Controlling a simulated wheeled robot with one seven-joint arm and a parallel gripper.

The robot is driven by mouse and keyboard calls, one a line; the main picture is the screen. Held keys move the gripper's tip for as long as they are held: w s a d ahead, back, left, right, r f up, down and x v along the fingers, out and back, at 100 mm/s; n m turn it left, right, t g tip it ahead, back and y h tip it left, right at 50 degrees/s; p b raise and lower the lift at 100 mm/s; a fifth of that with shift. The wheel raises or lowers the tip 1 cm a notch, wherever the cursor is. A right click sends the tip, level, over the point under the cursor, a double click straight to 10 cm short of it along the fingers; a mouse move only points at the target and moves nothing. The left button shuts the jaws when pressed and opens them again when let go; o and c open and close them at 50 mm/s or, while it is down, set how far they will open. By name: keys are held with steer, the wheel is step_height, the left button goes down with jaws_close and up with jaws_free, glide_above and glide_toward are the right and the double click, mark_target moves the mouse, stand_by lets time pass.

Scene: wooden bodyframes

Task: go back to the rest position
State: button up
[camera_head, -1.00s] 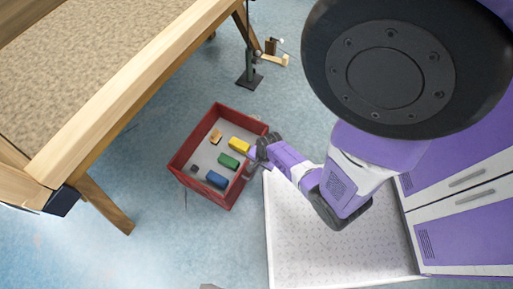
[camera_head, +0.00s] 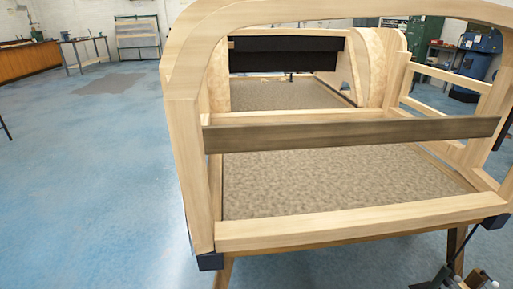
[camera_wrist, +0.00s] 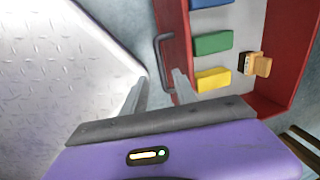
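My gripper (camera_wrist: 160,80) shows in the wrist view, its two grey fingers apart. The dark handle (camera_wrist: 163,60) on the outer wall of a red crate (camera_wrist: 176,22) shows between and just beyond the fingertips. I cannot tell whether a finger touches it. Nothing is clamped between the fingers. In the crate lie a blue block (camera_wrist: 208,2), a green block (camera_wrist: 213,43), a yellow block (camera_wrist: 212,80) and a small tan and black item (camera_wrist: 255,64).
A white textured metal surface (camera_wrist: 50,70) lies left of the gripper in the wrist view. In the head view a wooden bodyframe (camera_head: 350,218) on legs fills the middle and right. Blue floor (camera_head: 90,180) is open at the left. Workbenches (camera_head: 85,50) stand far back.

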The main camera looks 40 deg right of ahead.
steer(key=w+d+r+n+h, duration=0.1)
steer(key=d, duration=0.1)
steer(key=w+d+r+n+h, duration=0.1)
steer(key=d+r, duration=0.1)
steer(key=w+d+r+n+t, duration=0.1)
steer(key=d, duration=0.1)
steer(key=shift+w+d+r+h, duration=0.15)
steer(key=shift+w+h, duration=0.05)
steer(key=shift+h, duration=0.2)
steer(key=w+a+r+n+t+h, duration=0.1)
steer(key=w+a+r+n+t, duration=0.25)
steer(key=r, duration=0.45)
steer(key=w+a+r+n+t+h, duration=0.1)
steer(key=w+a+r+n+t, duration=0.15)
steer(key=r+n, duration=0.45)
steer(key=w+a+r+n+t+h, duration=0.1)
steer(key=w+a+r+n+t, duration=0.25)
steer(key=r, duration=0.65)
steer(key=s+a+r+n+t+y, duration=0.1)
steer(key=s+a+r+n+y, duration=0.25)
steer(key=a+r, duration=0.6)
steer(key=s+a+r+n+t+y, duration=0.2)
steer(key=a+r+n+y, duration=0.2)
steer(key=a+r, duration=0.5)
step_height(320, 180, up, 13)
steer(key=a+p, duration=0.1)
steer(key=p, duration=1.2)
steer(key=shift+a+p, duration=0.15)
steer(key=shift+p, duration=0.15)
